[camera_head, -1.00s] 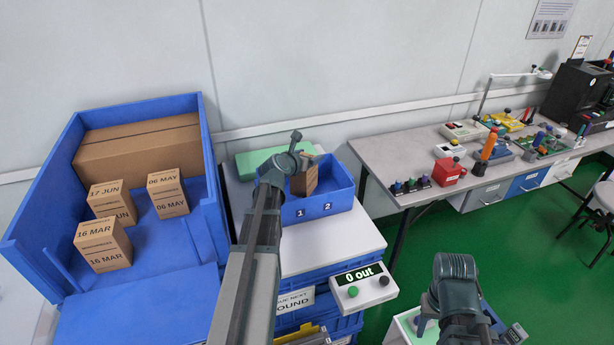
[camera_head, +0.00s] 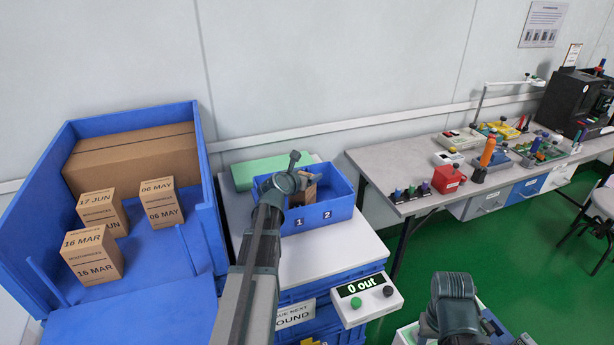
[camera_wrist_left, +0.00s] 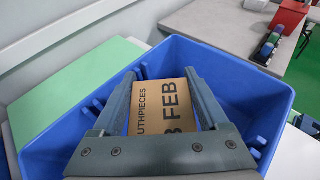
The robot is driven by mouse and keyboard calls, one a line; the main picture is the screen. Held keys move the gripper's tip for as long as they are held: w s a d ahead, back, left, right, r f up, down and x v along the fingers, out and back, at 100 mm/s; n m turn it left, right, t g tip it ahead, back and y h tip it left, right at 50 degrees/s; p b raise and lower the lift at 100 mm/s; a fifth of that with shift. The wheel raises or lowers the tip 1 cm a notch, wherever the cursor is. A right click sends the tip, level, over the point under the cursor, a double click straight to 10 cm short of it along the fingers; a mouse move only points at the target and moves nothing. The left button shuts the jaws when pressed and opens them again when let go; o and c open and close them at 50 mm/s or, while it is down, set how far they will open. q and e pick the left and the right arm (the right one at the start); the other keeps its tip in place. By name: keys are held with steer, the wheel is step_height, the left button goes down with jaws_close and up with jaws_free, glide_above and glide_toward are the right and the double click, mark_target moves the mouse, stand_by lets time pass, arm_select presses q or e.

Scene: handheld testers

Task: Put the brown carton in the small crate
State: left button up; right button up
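The brown carton (camera_wrist_left: 165,105), printed with FEB, is between the fingers of my left gripper (camera_wrist_left: 160,75), which look closed against its two sides. In the head view the carton (camera_head: 310,193) is inside the small blue crate (camera_head: 345,208), partly hidden by the gripper (camera_head: 300,184) and the front wall. The crate front is marked 1 and 2. In the left wrist view the crate walls (camera_wrist_left: 240,85) surround the carton and fingers. I cannot tell whether the carton touches the crate floor. My right arm shows at bottom right; its fingers are not visible.
A large blue bin (camera_head: 200,150) at left holds several dated cartons and a long box (camera_head: 135,158). A green slab (camera_head: 243,174) lies behind the crate. A counter box reading 0 out (camera_head: 366,296) is in front. A bench (camera_head: 400,160) with devices stands at right.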

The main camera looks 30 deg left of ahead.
arm_select(q)
steer(key=o, duration=0.3)
steer(key=shift+o, duration=0.2)
steer(key=shift+r, duration=0.15)
steer(key=a+p+v, duration=0.1)
steer(key=p+v, duration=0.4)
steer(key=v, duration=0.7)
steer(key=shift+d, duration=0.45)
arm_select(e)
steer(key=r, duration=0.1)
steer(key=s+r, duration=0.1)
steer(key=r, duration=0.1)
steer(key=s+a+r, duration=0.1)
steer(key=r, duration=0.1)
arm_select(q)
steer(key=shift+d, duration=0.1)
arm_select(e)
steer(key=shift+w+f, duration=0.1)
